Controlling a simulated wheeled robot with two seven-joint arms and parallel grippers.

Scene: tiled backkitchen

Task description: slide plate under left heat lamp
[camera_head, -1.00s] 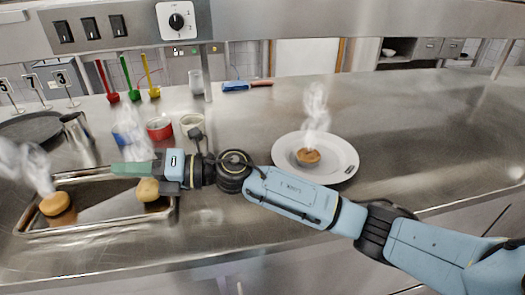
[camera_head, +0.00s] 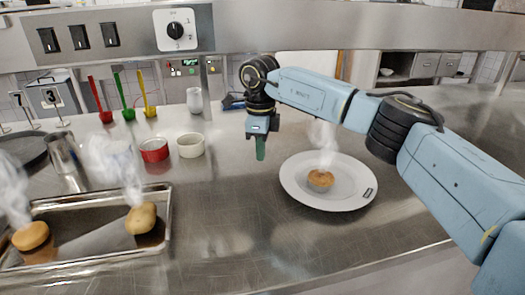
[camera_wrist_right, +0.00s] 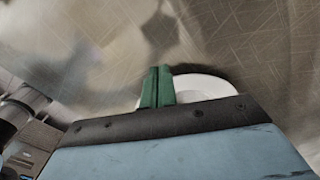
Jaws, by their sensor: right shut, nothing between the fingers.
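A white round plate (camera_head: 296,184) lies on the steel counter, right of centre in the head view, with a small steaming brown pie (camera_head: 321,179) on it. My right gripper (camera_head: 260,148) is shut and empty. Its green fingers point down beside the plate's left edge, apart from it in the picture. In the right wrist view the shut fingers (camera_wrist_right: 157,87) hide part of the plate, whose white rim (camera_wrist_right: 212,84) shows behind them. No heat lamp can be clearly made out. My left gripper is not in view.
A steel tray (camera_head: 168,215) with steaming food stands at front left. A red bowl (camera_head: 154,150), a white bowl (camera_head: 191,145) and a metal cup (camera_head: 66,160) stand behind it. An overhead steel beam (camera_head: 300,28) crosses the back. The counter between tray and plate is clear.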

